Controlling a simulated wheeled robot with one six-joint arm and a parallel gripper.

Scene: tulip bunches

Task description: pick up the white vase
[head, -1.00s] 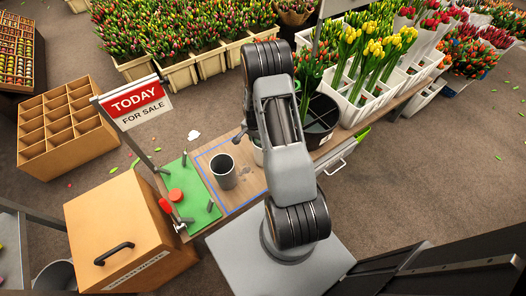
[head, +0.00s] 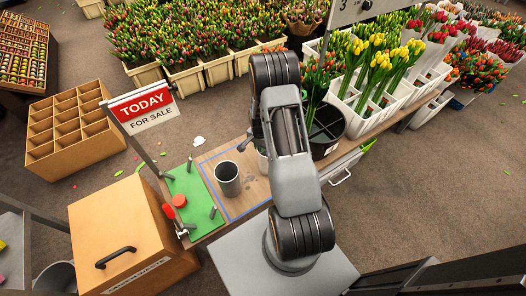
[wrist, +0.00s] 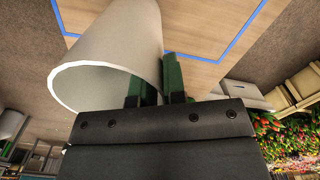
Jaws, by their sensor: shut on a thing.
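The white vase (wrist: 112,50) fills the upper left of the wrist view, tilted in the picture with its wide rim toward the camera. My gripper (wrist: 157,72) is shut on it near the rim. One green finger overlaps the vase in the picture and the other is at its right side. In the head view my arm covers the gripper and most of the area there. A small pale part of the vase (head: 262,161) seems to show at the arm's left edge. I cannot tell whether its base touches the bench.
A grey metal cup (head: 228,179) stands on the wooden bench inside a blue outline, left of my arm. A black pot (head: 326,130) and white crates of tulips (head: 386,98) stand to the right.

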